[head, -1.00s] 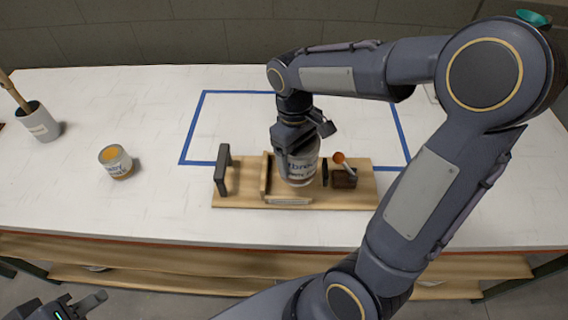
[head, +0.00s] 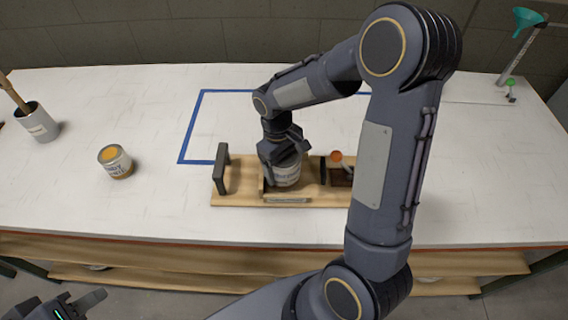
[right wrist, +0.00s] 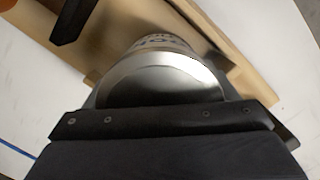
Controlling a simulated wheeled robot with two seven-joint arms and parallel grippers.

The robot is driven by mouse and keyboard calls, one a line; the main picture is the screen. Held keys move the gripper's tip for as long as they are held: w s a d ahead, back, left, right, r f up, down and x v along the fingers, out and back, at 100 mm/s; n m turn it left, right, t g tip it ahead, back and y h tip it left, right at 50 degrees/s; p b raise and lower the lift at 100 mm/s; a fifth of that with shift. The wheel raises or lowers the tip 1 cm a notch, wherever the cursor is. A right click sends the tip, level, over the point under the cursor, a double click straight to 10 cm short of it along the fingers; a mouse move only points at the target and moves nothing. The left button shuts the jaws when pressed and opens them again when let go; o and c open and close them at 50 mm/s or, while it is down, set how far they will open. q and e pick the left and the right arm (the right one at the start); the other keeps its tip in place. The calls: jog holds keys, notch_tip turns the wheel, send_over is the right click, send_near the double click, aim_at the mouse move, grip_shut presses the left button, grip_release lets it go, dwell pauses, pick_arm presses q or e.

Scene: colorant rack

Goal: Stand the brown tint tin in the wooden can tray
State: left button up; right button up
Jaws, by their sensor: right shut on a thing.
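The tint tin (head: 287,174) has a pale label with dark lettering, and its metal lid fills the middle of the right wrist view (right wrist: 152,82). It is upright in or just over the middle compartment of the wooden can tray (head: 233,198); whether its base touches the floor cannot be told. My right gripper (head: 282,152) is shut on the tin from above and hides its upper part. The tray also shows in the right wrist view (right wrist: 262,88). My left gripper (head: 78,304) is at the lower left, off the table, with its fingers apart and empty.
A tin with an ochre top (head: 115,162) stands left of the tray. A grey pot with a wooden handle (head: 38,124) is at the far left. Blue tape marks the table behind.

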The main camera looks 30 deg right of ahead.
jog(key=shift+f, duration=0.2)
jog(key=o, duration=0.9)
jog(key=shift+r, duration=0.1)
jog(key=shift+o, duration=0.2)
jog(key=r, duration=0.3)
jog(key=w+r, duration=0.1)
jog(key=r, duration=0.6)
jog(key=shift+w+a+r, duration=0.25)
jog(key=shift+w+r, duration=0.05)
jog(key=shift+r, duration=0.8)
jog(key=s+a+m+t+y, duration=0.2)
jog(key=s+t, duration=0.1)
jog(key=s, duration=0.6)
jog(key=s+a+r+m+t+y, duration=0.1)
jog(key=s+t, duration=0.3)
jog(key=s, duration=0.5)
jog(key=shift+s+a+r+m+y, duration=0.15)
jog(key=shift+a+r+m+y, duration=0.15)
jog(key=shift+m+y, duration=0.4)
